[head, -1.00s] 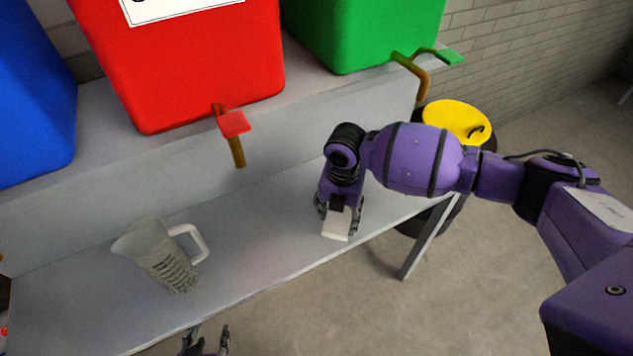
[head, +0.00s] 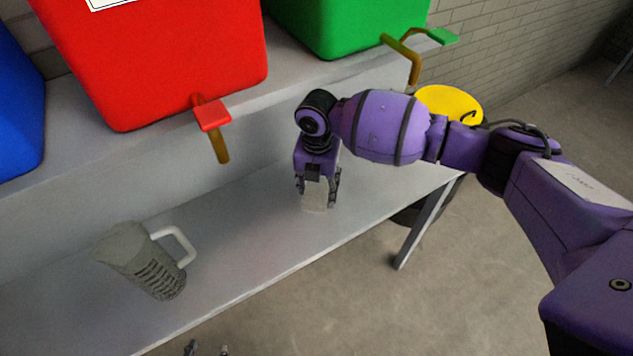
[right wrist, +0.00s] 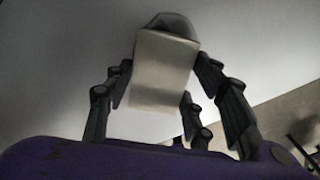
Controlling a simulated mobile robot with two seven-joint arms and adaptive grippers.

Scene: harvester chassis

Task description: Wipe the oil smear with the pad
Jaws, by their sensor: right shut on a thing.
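My right gripper (head: 317,192) is shut on the pale pad (head: 314,196) and points down over the right part of the grey bench shelf (head: 230,255). In the right wrist view the off-white, block-like pad (right wrist: 163,75) sits between the fingers of my right gripper (right wrist: 165,85). I cannot tell whether the pad touches the shelf. A grey rounded shape (right wrist: 172,24) shows just beyond it. No clear oil smear stands out; a faint pinkish tint lies on the shelf left of the pad. My left gripper (head: 207,349) shows only its parted fingertips at the bottom edge.
A grey jug (head: 142,262) with a pale handle stands on the shelf at left. Red (head: 165,60), green (head: 345,25) and blue (head: 15,100) containers stand on the upper ledge, with taps on red and green. A yellow-topped drum (head: 450,103) stands behind my right arm.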

